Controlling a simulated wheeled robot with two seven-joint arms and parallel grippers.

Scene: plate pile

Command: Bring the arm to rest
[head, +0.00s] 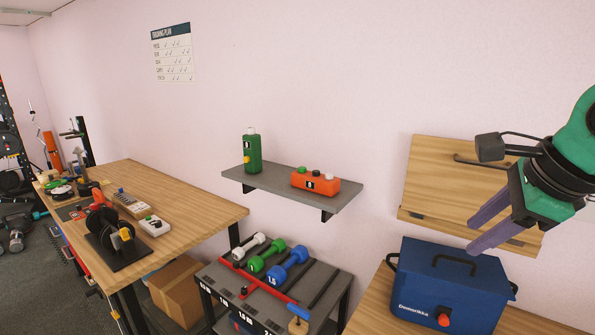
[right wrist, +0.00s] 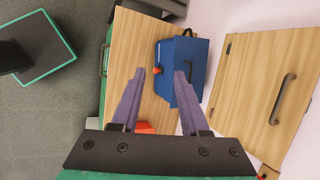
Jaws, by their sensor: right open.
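My right gripper (head: 487,228) is raised at the right of the head view, above and to the right of the blue box (head: 450,285). Its two purple fingers are apart with nothing between them. In the right wrist view the gripper (right wrist: 158,72) is also open and empty, and the blue box (right wrist: 185,55) shows beyond the fingertips. My left gripper is not in either view.
The blue box stands on a wooden table (head: 378,310). A wooden panel with a handle (head: 428,178) is behind it. A grey shelf (head: 262,184) holds a green bottle (head: 252,152) and an orange box (head: 315,183). A dumbbell rack (head: 262,303) stands below. The air left of the gripper is clear.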

